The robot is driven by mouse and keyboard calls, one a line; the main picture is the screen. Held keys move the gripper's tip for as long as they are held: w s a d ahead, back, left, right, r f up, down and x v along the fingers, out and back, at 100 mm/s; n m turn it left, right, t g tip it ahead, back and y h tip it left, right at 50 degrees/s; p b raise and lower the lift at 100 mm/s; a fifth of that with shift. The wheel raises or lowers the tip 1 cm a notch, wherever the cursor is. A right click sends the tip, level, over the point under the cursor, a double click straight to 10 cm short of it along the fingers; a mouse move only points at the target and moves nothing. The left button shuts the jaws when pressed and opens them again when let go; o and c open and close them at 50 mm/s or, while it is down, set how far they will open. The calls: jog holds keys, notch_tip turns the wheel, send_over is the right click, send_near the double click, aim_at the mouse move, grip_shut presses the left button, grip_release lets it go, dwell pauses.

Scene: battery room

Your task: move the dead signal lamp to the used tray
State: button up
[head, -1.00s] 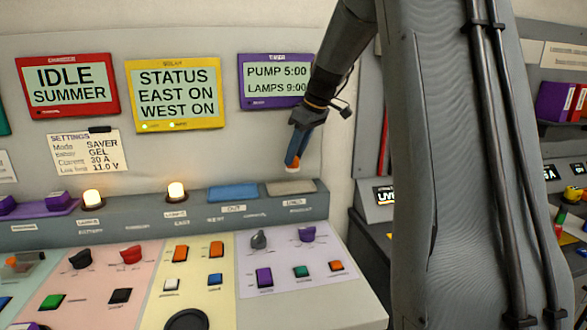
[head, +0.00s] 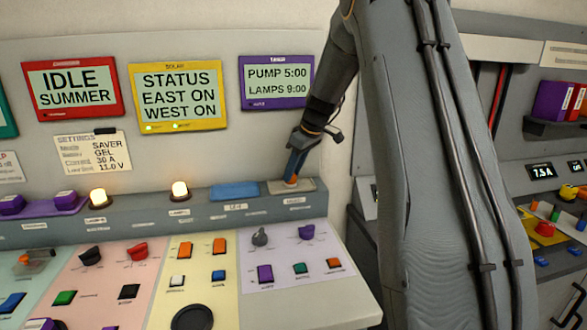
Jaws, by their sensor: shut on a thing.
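My gripper (head: 293,172) points down at the right end of the grey ledge, its blue fingers shut on the signal lamp (head: 290,184). Only a small pale and orange part of the lamp shows below the fingers. It is at or just above the beige tray (head: 307,185); I cannot tell whether it touches. A label sits below this tray, too small to read surely. A blue tray (head: 234,190) lies just to its left. Two lit lamps stand on the ledge, one at the left (head: 98,197) and one near the middle (head: 180,191).
A purple rack (head: 58,204) with purple blocks sits at the ledge's left. The sloped panel in front carries knobs and buttons, including a grey knob (head: 260,237) near the trays. Display screens hang behind, the purple-framed one (head: 277,82) close to my arm.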

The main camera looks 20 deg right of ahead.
jog(key=shift+f, duration=0.1)
jog(key=o, duration=1.1)
jog(key=shift+c, duration=0.2)
jog(key=b+v, duration=0.3)
jog(key=v, duration=0.9)
